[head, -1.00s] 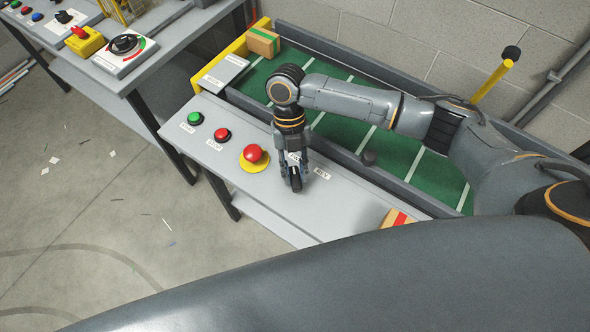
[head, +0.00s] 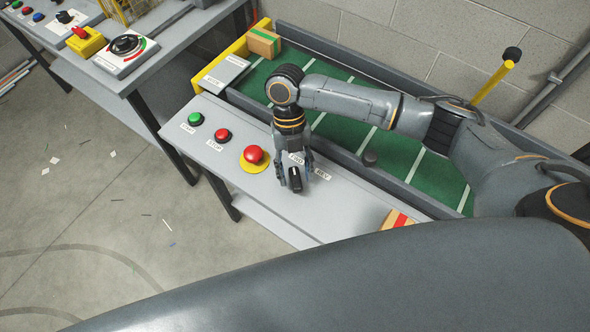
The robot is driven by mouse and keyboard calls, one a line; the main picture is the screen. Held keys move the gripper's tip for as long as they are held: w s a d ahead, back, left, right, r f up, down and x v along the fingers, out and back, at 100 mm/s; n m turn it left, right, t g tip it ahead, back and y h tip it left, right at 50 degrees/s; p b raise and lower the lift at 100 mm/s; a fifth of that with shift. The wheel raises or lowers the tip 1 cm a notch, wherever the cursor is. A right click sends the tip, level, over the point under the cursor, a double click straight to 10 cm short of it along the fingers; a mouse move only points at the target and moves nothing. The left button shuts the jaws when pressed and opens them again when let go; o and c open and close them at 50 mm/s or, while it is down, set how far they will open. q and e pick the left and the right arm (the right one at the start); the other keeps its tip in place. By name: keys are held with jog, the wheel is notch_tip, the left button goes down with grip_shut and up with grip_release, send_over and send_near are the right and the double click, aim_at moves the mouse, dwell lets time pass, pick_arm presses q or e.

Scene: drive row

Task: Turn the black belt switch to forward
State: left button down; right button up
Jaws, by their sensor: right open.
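The black belt switch (head: 296,184) stands on the grey control panel (head: 250,195), right of the red mushroom button. Two white labels lie just behind it: one partly hidden, apparently FWD, and one reading REV (head: 322,174). My right gripper (head: 295,178) points down over the switch. Its fingers are open and spread to either side of it, with a gap visible. The gripper partly hides the switch's far end, and I cannot tell its exact turn position. My left gripper is out of view.
A green start button (head: 195,119), a red stop button (head: 222,135) and a red mushroom button (head: 253,154) on a yellow base sit left of the switch. Behind runs a green belt (head: 400,155) with a cardboard box (head: 264,42). Another bench (head: 125,80) stands left.

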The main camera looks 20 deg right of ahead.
jog(key=v, duration=1.2)
